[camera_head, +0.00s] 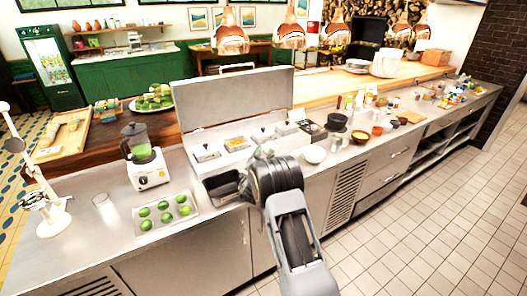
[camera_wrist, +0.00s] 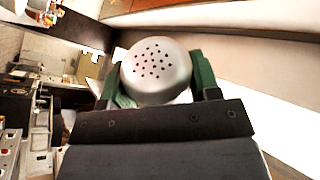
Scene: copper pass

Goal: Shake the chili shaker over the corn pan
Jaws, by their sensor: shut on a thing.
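The chili shaker (camera_wrist: 157,68) shows in the wrist view as a rounded pale cap with dark holes, facing the camera. My gripper (camera_wrist: 157,88) is shut on it, with green fingers on both sides. The shaker's lower body is hidden behind the gripper housing. In the head view my gripper (camera_head: 262,158) is over the front of the steel counter, beside the row of inset pans, and the shaker cannot be made out. A pan with yellow content (camera_head: 236,143) sits in the row behind my gripper; I cannot tell for sure that it is the corn pan.
An open dark pan (camera_head: 222,187) lies left of my gripper. A raised steel lid (camera_head: 235,100) stands behind the pans. A tray of green limes (camera_head: 165,212) and a blender (camera_head: 143,160) are left. Copper lamps (camera_head: 230,35) hang behind.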

